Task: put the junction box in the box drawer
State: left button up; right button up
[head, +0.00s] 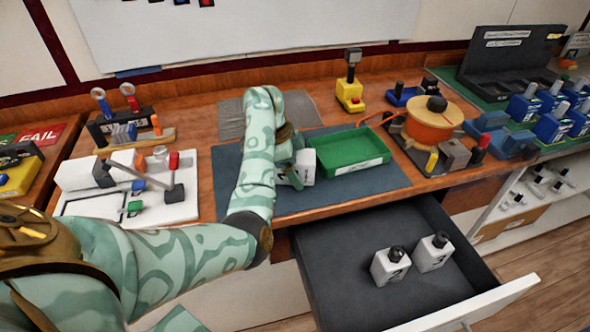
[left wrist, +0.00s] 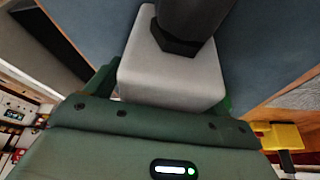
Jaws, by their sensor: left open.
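The junction box (head: 307,167) is a white block on the blue-grey mat, left of the green tray, partly hidden by my left arm. The left wrist view shows the white box (left wrist: 165,75) with a black round fitting on it. My left gripper (head: 295,176) is at the box, jaws open, with green fingers either side of it; contact cannot be told. The box drawer (head: 345,268) is pulled open below the bench edge. Two white boxes with black fittings (head: 390,266) (head: 433,252) stand in its right part. My right gripper is not in view.
The empty green tray (head: 350,150) stands right of the junction box. An orange reel (head: 433,122) is farther right. A white board with a lever (head: 130,187) lies left of my arm. The drawer's left part is clear.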

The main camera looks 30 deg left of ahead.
pick_arm(q)
jog(key=shift+r, duration=0.15)
jog(key=shift+f, duration=0.3)
dwell(0.3)
jog(key=c, duration=1.4)
jog(key=shift+c, duration=0.5)
jog(key=shift+r, duration=0.15)
